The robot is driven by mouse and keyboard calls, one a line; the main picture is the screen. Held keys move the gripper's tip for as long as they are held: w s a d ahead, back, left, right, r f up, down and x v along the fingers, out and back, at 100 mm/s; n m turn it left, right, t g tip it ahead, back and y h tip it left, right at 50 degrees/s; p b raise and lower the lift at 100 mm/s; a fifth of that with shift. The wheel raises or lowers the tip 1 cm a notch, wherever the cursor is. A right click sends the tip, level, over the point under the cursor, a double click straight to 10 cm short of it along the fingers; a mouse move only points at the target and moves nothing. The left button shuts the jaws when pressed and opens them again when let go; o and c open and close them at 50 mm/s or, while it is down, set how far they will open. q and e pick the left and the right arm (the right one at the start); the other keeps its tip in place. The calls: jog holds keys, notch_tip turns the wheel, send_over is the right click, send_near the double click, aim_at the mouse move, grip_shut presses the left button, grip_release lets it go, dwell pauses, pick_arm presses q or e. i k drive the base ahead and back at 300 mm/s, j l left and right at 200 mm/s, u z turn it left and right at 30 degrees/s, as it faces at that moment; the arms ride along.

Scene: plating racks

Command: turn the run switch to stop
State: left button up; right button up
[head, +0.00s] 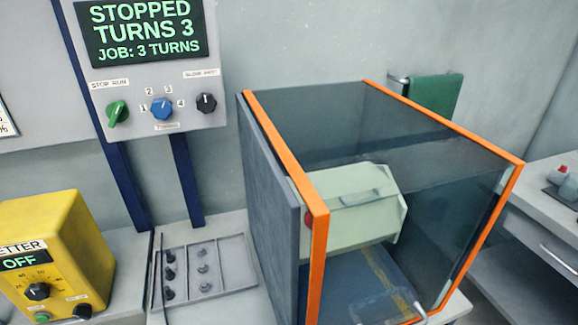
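The run switch (118,113) is a green knob on the grey control panel (150,145), under a small label that reads STOP RUN. Its grip lies on a slant; I cannot tell for sure which end is the pointer. The panel's display (145,32) reads STOPPED, TURNS 3, JOB: 3 TURNS. A blue dial (162,108) marked 1 to 4 and a black knob (206,103) sit to the right of the switch. Neither of my grippers is in view, and nothing touches the switch.
An orange-edged clear enclosure (317,250) holds a pale green barrel (350,205) right of the panel. A yellow box (70,235) reading OFF stands at lower left. A grey tray (225,278) with small dark parts lies below the panel. A green cloth (433,98) hangs behind.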

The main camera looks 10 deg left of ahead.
aim_at(117, 111)
jog(key=u, duration=1.4)
